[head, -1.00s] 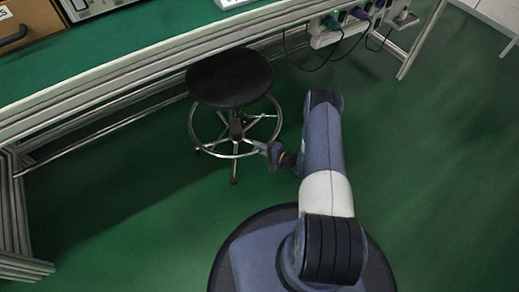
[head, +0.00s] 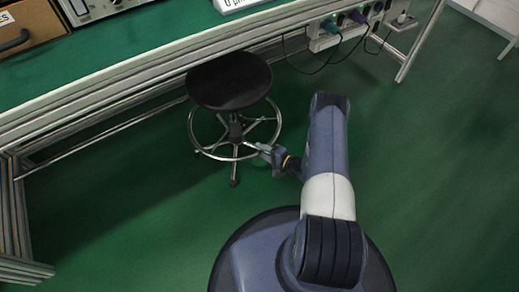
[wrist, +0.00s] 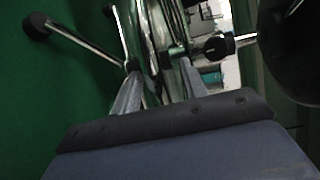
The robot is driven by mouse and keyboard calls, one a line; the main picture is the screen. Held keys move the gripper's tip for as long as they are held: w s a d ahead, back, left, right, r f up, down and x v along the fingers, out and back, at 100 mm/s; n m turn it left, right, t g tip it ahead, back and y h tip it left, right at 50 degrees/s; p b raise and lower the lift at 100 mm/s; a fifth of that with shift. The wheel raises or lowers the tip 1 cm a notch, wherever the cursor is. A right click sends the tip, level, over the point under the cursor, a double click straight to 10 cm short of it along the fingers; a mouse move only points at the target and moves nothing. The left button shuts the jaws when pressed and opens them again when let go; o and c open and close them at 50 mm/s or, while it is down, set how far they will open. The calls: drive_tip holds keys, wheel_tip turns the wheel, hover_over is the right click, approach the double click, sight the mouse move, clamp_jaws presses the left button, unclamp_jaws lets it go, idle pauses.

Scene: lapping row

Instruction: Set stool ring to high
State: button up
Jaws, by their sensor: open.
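The stool has a black round seat (head: 229,80), a central column and a chrome foot ring (head: 191,126) above its star base. It stands at the front edge of the bench. My gripper (head: 262,149) is at the right front part of the ring in the head view, at about the ring's height. In the wrist view my gripper (wrist: 160,88) is open, and the curved chrome ring (wrist: 157,45) passes between its two fingers. Whether a finger touches the ring I cannot tell. The seat (wrist: 295,50) shows dark at the right there.
The green-topped bench (head: 130,47) runs across the back, its frame close behind the stool. Sockets with plugs and cables (head: 335,30) hang under its right part. A stool leg ends in a black foot (wrist: 37,25). The green floor right of my arm is clear.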

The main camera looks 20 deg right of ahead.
drive_tip(key=p+v, duration=0.2)
drive_tip(key=v, duration=0.7)
drive_tip(key=b+x, duration=0.3)
drive_tip(key=x, duration=0.7)
drive_tip(key=shift+w+a+f, duration=0.15)
drive_tip(key=shift+w+a, duration=0.05)
drive_tip(key=shift+w+a+f, duration=0.15)
drive_tip(key=shift+w+f, duration=0.05)
drive_tip(key=shift+f+b, duration=0.35)
drive_tip(key=shift+f, duration=0.1)
